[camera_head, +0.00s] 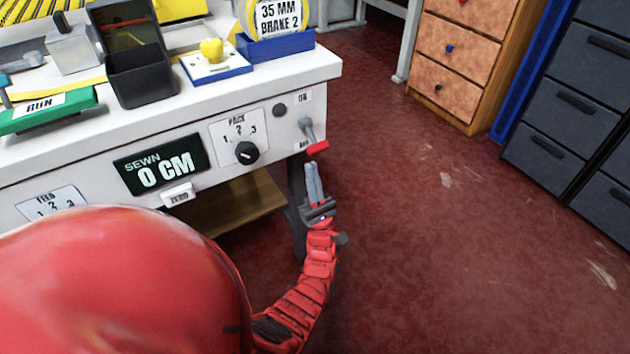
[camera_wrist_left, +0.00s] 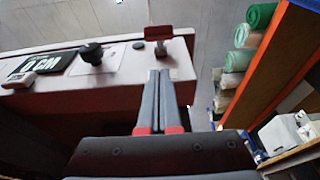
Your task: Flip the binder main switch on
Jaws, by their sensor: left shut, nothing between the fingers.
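The main switch is a grey lever with a red tip (camera_head: 317,147) on the right end of the white binder's front panel. Its lever points down, near the lower label, with the ON label above it. In the left wrist view the red switch tip (camera_wrist_left: 158,33) shows just beyond my fingers. My left gripper (camera_head: 312,166) has its fingers shut and empty, pointing up just below the switch tip; I cannot tell whether they touch. It also shows in the left wrist view (camera_wrist_left: 160,75). My right gripper is not in view.
The white binder table (camera_head: 90,151) carries a pace dial (camera_head: 246,152), a SEWN 0 CM display (camera_head: 160,167) and a zero button (camera_head: 177,194). Right of the switch the red floor (camera_head: 430,220) is clear up to the wooden drawers (camera_head: 455,55) and dark cabinets (camera_head: 570,115).

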